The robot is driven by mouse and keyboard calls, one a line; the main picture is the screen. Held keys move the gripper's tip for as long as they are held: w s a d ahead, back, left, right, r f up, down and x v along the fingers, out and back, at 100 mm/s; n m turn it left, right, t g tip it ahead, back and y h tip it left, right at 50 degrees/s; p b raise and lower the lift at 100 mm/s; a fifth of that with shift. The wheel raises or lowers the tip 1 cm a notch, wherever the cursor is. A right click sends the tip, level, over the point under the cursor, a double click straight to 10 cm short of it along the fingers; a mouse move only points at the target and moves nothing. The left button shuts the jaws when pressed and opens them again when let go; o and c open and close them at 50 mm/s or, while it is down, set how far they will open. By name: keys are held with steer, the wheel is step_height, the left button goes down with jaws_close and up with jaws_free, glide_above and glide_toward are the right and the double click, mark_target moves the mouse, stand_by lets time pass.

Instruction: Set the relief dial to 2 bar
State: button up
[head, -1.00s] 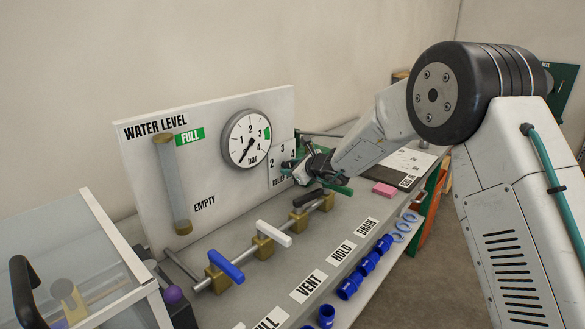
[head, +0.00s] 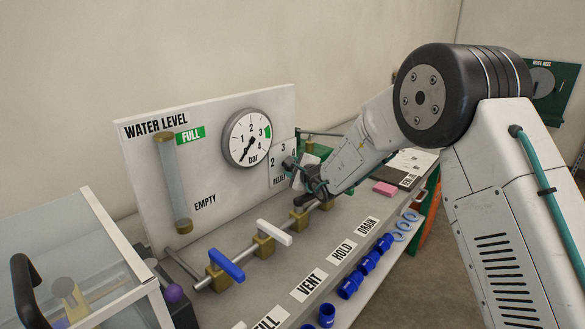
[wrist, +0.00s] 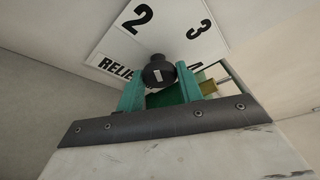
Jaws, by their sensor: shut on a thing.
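The relief dial's black knob (wrist: 157,72) sits between the two teal fingers of my gripper (wrist: 160,84) in the wrist view. My gripper is shut on it. The knob's face carries a short white mark; which number it points to is unclear. The white dial plate (wrist: 112,52) shows 2 at upper left, 3 at upper right and a partly covered 4 at right. In the head view my gripper (head: 294,170) is against the plate (head: 275,156) and hides most of the knob.
The round pressure gauge (head: 246,138) has its needle pointing to the lower left. A blue-handled valve (head: 227,265) and a white-handled valve (head: 274,233) stand on the pipe in front. Blue fittings (head: 349,287) line the lower shelf. A pink block (head: 384,188) lies to the right.

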stand_by(0.5)
steer(key=o, duration=1)
steer(key=shift+r, duration=0.1)
step_height(320, 180, up, 4)
steer(key=shift+a+f, duration=0.1)
steer(key=s+d, duration=0.1)
steer(key=s, duration=0.4)
steer(key=s+d, duration=0.2)
steer(key=s, duration=0.3)
steer(key=s+d+r, duration=0.1)
steer(key=s, duration=0.4)
steer(key=shift+s+d, duration=0.25)
steer(key=shift+d, duration=0.1)
